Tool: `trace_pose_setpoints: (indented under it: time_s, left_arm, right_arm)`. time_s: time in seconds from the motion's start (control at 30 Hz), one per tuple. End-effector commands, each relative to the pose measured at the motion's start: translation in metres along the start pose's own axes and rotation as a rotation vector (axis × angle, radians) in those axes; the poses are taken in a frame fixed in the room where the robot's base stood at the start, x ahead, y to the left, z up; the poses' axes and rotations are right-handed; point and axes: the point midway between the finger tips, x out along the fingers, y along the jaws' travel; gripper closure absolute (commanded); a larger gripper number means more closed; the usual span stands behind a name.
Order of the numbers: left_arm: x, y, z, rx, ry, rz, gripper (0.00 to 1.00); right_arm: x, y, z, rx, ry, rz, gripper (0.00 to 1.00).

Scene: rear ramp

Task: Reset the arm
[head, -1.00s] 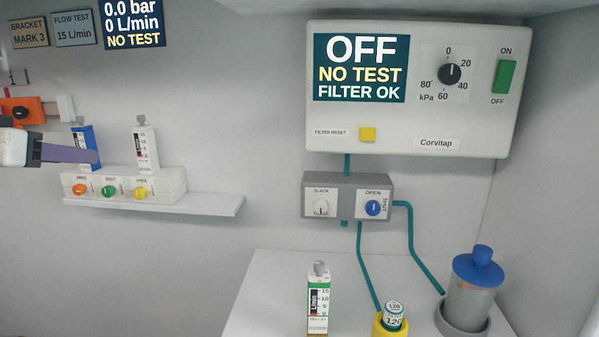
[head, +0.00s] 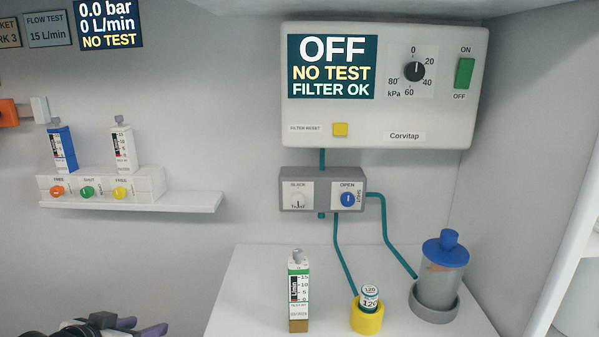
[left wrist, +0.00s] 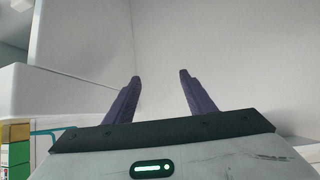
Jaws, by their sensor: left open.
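My left gripper (head: 153,329) is low at the bottom left of the head view, below the wall shelf and left of the white table. Only its purple fingertips and part of my arm show there. In the left wrist view its two purple fingers (left wrist: 156,78) are apart with nothing between them, and a plain pale wall lies beyond. My right gripper does not show in these frames.
A wall shelf (head: 190,203) holds a white valve block (head: 146,182) with a blue and a white flowmeter. The white table (head: 262,272) carries a green-labelled flowmeter (head: 299,283), a yellow cup (head: 367,317) and a blue-lidded jar (head: 437,288). The Corvitap unit (head: 440,110) hangs above.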

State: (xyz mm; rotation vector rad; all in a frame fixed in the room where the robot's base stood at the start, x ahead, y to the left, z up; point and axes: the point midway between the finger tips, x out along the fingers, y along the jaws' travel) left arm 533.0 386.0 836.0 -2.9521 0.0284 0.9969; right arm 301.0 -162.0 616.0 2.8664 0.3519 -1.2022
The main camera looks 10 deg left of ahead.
Motion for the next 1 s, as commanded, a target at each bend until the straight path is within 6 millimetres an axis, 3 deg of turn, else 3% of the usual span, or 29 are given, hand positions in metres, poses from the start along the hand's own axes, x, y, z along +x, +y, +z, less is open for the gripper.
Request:
trace_pose_setpoints:
  time_s: [0.03,0.2,0.3,0.43,0.5,0.63,1.0]
  left_arm:
    - [0.010,0.021,0.041,0.003,-0.034,0.022,0.50]
    - [0.016,0.089,0.151,0.031,-0.093,0.080,0.50]
    - [0.005,0.132,0.210,0.041,-0.119,0.118,0.50]
    - [-0.018,0.183,0.267,0.048,-0.139,0.161,0.50]
    - [-0.030,0.205,0.286,0.050,-0.142,0.180,0.50]
    - [-0.046,0.229,0.306,0.052,-0.143,0.199,0.50]
    - [-0.050,0.235,0.310,0.055,-0.142,0.204,0.50]
  right_arm:
    - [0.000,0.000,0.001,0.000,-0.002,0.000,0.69]
    - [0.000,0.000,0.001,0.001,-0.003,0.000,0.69]
    - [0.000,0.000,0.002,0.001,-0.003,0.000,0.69]
    - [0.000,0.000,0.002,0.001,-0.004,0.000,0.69]
    - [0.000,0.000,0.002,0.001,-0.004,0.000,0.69]
    - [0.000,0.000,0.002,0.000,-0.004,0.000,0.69]
    - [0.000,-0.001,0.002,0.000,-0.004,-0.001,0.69]
